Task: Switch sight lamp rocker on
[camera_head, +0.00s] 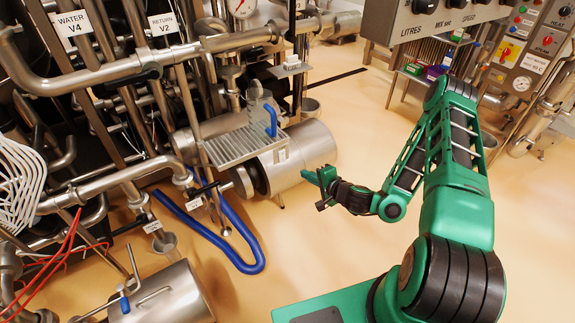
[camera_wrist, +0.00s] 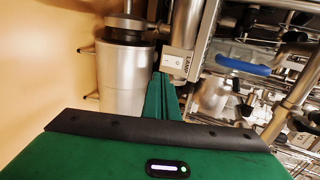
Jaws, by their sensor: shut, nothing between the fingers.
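In the wrist view a small pale box (camera_wrist: 177,62) carries a white rocker (camera_wrist: 172,57) and a sideways label that seems to read LAMP. Which way the rocker is tipped is too small to tell. In the head view a small pale box (camera_head: 281,155) at the near end of the grated tray looks like the same one; no rocker shows clearly there. My gripper (camera_head: 312,177) is right of and below that box, apart from it. In the wrist view my gripper (camera_wrist: 162,80) is shut and empty, its green fingertips just below the box in the picture.
Pipes and valves crowd the left. A blue hose (camera_head: 228,222) lies on the floor. Open floor surrounds my arm.

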